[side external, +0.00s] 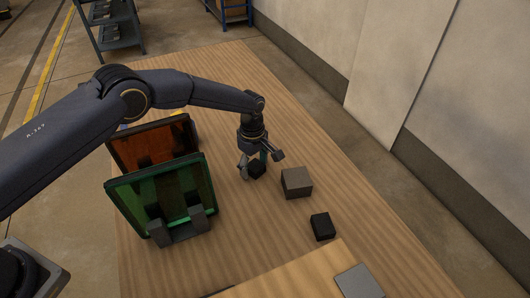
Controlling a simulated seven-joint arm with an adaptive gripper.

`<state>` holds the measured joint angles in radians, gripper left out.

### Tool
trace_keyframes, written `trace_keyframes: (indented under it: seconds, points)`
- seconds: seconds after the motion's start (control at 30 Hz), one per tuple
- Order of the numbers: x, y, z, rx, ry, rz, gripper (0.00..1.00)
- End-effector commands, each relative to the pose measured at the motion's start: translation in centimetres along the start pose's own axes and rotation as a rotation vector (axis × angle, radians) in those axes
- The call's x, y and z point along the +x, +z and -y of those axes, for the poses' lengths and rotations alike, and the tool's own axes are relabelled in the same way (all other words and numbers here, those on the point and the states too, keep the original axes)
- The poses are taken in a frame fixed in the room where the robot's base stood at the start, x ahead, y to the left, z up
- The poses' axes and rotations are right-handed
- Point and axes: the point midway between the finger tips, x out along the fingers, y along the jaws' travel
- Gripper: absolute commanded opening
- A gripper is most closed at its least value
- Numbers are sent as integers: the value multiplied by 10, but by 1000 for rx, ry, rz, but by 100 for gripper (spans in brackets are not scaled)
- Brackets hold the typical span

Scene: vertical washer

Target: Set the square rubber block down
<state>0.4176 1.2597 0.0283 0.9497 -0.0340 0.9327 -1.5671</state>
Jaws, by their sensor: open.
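A small black block (257,170), which looks like the square rubber block, is at the wooden table's surface beneath my gripper (261,163). My gripper points down with its fingers apart. One finger is to the left of the block and the other is to its upper right. The fingers hide part of the block. I cannot tell whether a finger touches it, or whether it rests fully flat on the table.
A grey-brown block (297,184) stands close to the right of my gripper. Green (165,203) and orange (153,145) framed panels stand left. The table's (350,205) right side is clear.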

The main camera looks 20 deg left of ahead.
Motion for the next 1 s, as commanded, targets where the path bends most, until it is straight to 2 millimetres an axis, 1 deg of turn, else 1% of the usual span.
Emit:
trace_keyframes:
  seconds: [0.07,0.17,0.4,0.5,0.6,0.7,0.77,0.87,0.9,0.97,1.0]
  points:
    - [-6,0,-1,0,2,0,71]
    - [-22,0,-1,0,2,0,71]
    - [-77,0,-1,0,5,0,71]
    - [-96,0,-1,-1,4,0,71]
    - [-110,0,-1,-1,3,0,71]
    - [-120,0,0,1,2,0,71]
    - [-130,-3,1,11,9,1,71]
    - [-162,-16,9,61,35,1,71]
    - [-182,-24,16,95,54,1,71]
    - [-214,-38,31,162,85,-4,71]
    - [-237,-48,45,213,107,-10,71]
